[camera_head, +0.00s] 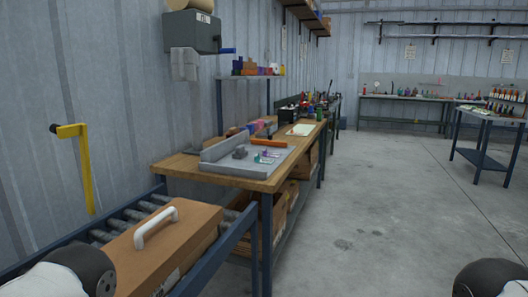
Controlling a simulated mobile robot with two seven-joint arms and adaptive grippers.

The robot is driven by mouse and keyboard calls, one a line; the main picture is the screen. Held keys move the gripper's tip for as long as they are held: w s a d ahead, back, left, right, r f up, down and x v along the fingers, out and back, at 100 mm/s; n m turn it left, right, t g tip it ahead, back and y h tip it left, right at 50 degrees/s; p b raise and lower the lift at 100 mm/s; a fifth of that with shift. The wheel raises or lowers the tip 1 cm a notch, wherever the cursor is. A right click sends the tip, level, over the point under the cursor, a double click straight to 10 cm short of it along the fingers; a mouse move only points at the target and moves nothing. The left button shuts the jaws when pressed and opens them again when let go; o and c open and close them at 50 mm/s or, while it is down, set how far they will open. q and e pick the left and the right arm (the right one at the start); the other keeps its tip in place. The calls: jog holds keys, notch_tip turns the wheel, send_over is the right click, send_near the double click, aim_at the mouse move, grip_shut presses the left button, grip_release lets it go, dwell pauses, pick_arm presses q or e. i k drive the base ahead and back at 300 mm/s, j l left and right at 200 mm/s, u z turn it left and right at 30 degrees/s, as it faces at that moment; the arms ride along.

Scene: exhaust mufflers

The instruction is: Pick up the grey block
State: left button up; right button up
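A small dark grey block (240,152) sits on a light grey tray (225,170) on the wooden workbench (262,184), left of centre. Its exact shape is too small to tell. A few small coloured pieces (268,155) lie to its right on the tray. The tray's raised grey back edge stands behind the block. Only rounded white and black parts of my arms show at the bottom left and bottom right corners, well short of the bench. Neither gripper is in view.
A roller conveyor (105,235) with a cardboard box (170,245) and white handle stands at the near left. An orange bar (268,143) lies behind the tray. Boxes (285,205) fill the space under the bench. The concrete floor (380,220) on the right is clear.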

aim_at(240, 153)
jog(key=i+l+z, duration=0.15)
jog(key=i, duration=0.6)
jog(key=i+l+z, duration=0.1)
jog(key=i, duration=0.7)
jog(key=k+l, duration=0.05)
jog(key=l, duration=0.05)
